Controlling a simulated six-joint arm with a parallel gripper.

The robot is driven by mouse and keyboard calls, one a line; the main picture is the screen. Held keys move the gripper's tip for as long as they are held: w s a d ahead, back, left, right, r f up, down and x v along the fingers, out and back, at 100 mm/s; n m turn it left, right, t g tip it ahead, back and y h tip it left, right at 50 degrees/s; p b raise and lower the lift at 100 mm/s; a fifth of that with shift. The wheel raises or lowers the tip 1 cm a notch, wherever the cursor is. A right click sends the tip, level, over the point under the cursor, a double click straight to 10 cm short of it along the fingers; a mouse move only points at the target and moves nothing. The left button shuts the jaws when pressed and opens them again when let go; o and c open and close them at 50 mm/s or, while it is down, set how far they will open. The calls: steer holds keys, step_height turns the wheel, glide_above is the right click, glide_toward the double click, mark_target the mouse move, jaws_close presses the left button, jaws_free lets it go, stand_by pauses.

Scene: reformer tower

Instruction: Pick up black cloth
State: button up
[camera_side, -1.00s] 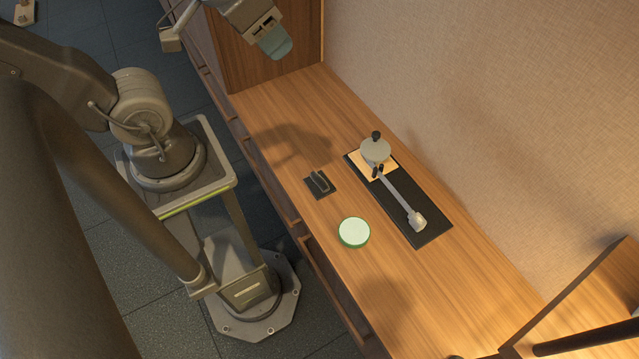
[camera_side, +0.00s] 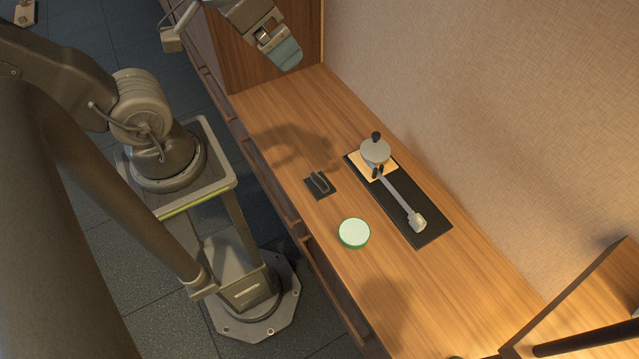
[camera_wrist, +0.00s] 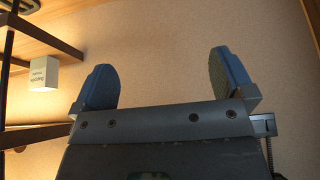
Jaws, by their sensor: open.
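A small black cloth (camera_side: 319,185) lies on the wooden counter, left of the long black mat; a raised loop-like fold or handle shows on top of it. My gripper (camera_side: 287,55) is high above the far left end of the counter, well apart from the cloth. In the wrist view my gripper (camera_wrist: 165,83) shows two blue fingers wide apart with nothing between them. That view faces the wall, and the cloth is not in it.
A long black mat (camera_side: 432,236) holds a round metal lidded pot (camera_side: 375,151) on a light board and a long metal utensil (camera_side: 401,201). A round green-rimmed white disc (camera_side: 354,232) lies near the cloth. The wall (camera_side: 480,110) bounds the counter's back.

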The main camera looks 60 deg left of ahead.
steer(key=w+a+f+m+g+y, duration=0.2)
steer(key=w+f+m, duration=0.2)
steer(key=w+f, duration=0.5)
steer(key=w+a+f+m+g+y, duration=0.25)
steer(key=w+f+m, duration=0.25)
steer(key=w+f, duration=0.45)
steer(key=m+g, duration=0.1)
steer(key=m, duration=0.8)
glide_toward(320, 180)
steer(key=x, duration=1)
steer(key=shift+a+f, duration=0.1)
steer(key=shift+f, duration=0.15)
steer(key=c, duration=0.8)
